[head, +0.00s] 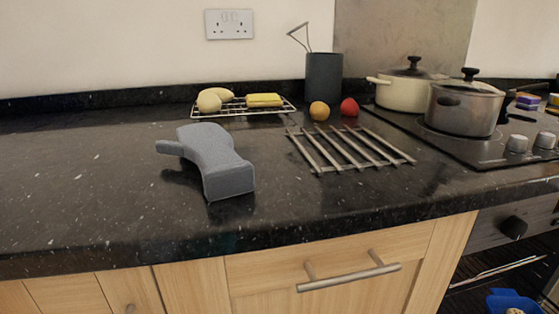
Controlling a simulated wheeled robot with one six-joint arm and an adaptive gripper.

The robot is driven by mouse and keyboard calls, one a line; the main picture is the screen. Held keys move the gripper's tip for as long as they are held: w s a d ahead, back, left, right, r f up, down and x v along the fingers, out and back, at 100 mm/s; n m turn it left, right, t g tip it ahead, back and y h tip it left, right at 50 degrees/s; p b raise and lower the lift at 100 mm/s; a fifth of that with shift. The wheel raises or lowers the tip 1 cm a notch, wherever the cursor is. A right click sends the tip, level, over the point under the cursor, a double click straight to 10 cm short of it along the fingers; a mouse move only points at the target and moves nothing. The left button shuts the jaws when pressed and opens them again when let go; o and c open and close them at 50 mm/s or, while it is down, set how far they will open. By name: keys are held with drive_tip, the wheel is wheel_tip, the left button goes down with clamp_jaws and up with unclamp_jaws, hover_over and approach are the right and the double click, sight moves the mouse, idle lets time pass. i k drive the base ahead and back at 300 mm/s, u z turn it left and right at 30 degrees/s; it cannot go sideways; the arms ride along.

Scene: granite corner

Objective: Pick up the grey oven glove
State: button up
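The grey oven glove (212,158) lies on the dark granite worktop (90,190), left of the picture's middle. Its thumb points left and its squared cuff end faces the front edge. Nothing lies on top of it or touches it besides the worktop. My gripper is not in view.
Right of the glove is a metal bar trivet (345,147). Behind are a wire rack (240,108) with food and a sponge-like yellow item, a dark utensil pot (323,78), and two round fruits. Pots (465,108) stand on the hob at right. The worktop left of the glove is clear.

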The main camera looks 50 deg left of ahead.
sight(225, 175)
drive_tip(key=u, duration=1.65)
drive_tip(key=k, duration=1.35)
drive_tip(key=u, duration=0.5)
drive_tip(key=i, duration=0.5)
